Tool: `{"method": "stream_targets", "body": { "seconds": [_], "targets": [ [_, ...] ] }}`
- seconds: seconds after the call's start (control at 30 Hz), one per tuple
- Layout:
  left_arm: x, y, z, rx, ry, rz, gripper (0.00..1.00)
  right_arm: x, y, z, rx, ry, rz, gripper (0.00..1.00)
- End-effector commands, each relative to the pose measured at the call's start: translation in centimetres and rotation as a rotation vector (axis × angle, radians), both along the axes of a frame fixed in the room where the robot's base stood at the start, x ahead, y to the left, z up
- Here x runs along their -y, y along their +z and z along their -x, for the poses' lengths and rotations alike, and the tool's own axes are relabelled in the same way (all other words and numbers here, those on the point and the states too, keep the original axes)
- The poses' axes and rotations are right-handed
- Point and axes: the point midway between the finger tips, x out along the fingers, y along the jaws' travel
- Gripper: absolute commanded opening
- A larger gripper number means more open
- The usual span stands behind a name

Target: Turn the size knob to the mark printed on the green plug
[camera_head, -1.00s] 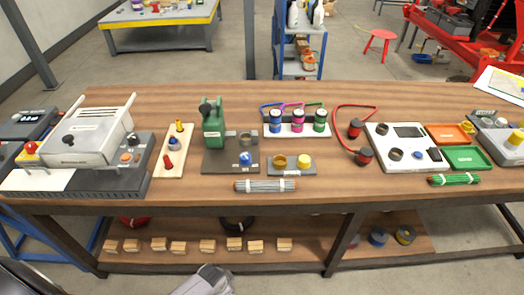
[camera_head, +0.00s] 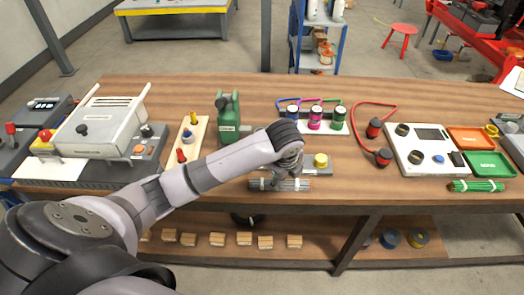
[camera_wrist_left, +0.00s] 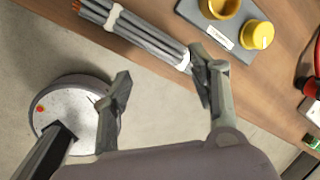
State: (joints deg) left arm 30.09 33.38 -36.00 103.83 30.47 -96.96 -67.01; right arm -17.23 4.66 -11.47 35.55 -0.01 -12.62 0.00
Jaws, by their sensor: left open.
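The green plug (camera_head: 338,118) stands upright at the right end of a row with a blue plug (camera_head: 293,116) and a magenta plug (camera_head: 315,118). Its printed mark is too small to read. I cannot tell which knob is the size knob. My left gripper (camera_head: 290,178) is over the grey rod bundle near the front edge. In the wrist view its fingers (camera_wrist_left: 160,85) are apart with nothing between them. My right gripper is out of view.
The grey bundle (camera_wrist_left: 150,35) lies near the table edge, beside a grey plate with a yellow cap (camera_wrist_left: 257,35). Red connectors (camera_head: 375,128) and an orange tray (camera_head: 471,138) are to the right.

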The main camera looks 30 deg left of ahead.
Motion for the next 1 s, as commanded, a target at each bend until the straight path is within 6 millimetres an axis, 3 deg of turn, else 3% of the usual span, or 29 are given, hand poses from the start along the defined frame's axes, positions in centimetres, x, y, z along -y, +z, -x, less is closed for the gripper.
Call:
{"method": "stream_targets", "body": {
  "seconds": [0.03, 0.2, 0.3, 0.43, 0.67, 1.0],
  "targets": [
    [-1.6, 2.2, -1.3, 0.001, -0.058, -0.059, 0.54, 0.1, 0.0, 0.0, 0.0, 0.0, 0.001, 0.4],
    [-6.0, 7.9, -3.1, -0.059, -0.252, -0.226, 0.54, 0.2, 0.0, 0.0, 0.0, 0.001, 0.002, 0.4],
    [-7.6, 10.1, -3.5, -0.09, -0.318, -0.281, 0.54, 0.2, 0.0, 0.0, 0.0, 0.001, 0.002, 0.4],
    [-8.6, 11.2, -3.5, -0.115, -0.357, -0.311, 0.54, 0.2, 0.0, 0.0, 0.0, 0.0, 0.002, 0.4],
    [-9.4, 9.0, -4.1, -0.122, -0.362, -0.312, 0.54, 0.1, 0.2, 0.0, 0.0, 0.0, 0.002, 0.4],
    [-11.5, 2.1, -5.9, -0.121, -0.36, -0.312, 0.54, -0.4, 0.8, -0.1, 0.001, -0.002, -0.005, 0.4]
  ]
}}
